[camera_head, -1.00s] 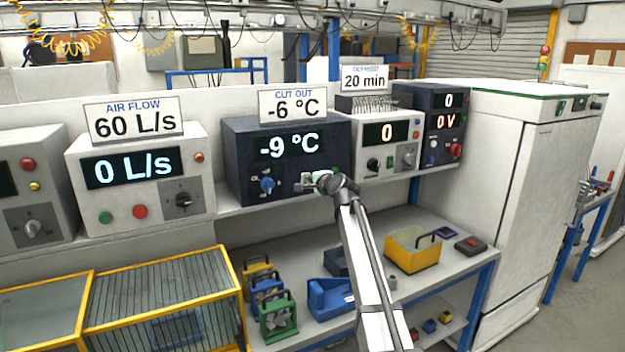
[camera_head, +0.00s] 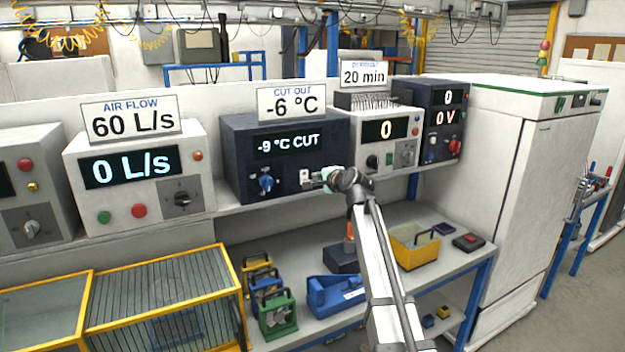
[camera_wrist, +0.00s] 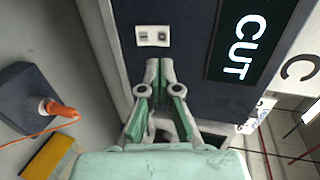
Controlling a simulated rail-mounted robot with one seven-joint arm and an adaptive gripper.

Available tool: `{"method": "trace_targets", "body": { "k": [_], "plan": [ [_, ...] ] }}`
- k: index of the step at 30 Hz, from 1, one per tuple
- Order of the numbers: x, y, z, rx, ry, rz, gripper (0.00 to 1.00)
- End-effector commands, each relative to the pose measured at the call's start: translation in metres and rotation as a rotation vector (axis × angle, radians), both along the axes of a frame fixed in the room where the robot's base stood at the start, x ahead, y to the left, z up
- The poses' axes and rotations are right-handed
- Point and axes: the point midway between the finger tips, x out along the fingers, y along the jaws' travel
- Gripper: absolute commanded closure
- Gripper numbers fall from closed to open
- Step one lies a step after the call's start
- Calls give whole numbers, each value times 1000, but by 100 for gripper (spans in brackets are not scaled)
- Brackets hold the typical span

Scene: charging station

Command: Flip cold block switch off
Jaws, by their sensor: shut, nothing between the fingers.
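My gripper (camera_head: 322,182) is shut and empty in front of the plate. In the wrist view the fingertips (camera_wrist: 159,64) are close to the plate, apparently short of it. The rocker position is too small to tell.
An air flow unit (camera_head: 140,205) stands left of the cold block and a white timer unit (camera_head: 375,160) right of it. A tall white cabinet (camera_head: 535,185) stands at the right.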

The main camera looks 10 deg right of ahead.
Motion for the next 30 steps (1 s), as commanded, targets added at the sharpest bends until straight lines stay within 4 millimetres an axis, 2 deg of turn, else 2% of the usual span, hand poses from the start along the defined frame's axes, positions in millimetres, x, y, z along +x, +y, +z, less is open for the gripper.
{"method": "trace_targets", "body": {
  "k": [1,6,12,30],
  "plan": [
    [-13,-4,1,-1,-1,-1,100],
    [-38,-14,15,0,-1,-1,100],
    [-54,-20,25,0,0,0,100],
    [-57,-22,28,0,1,0,100]
  ]
}}
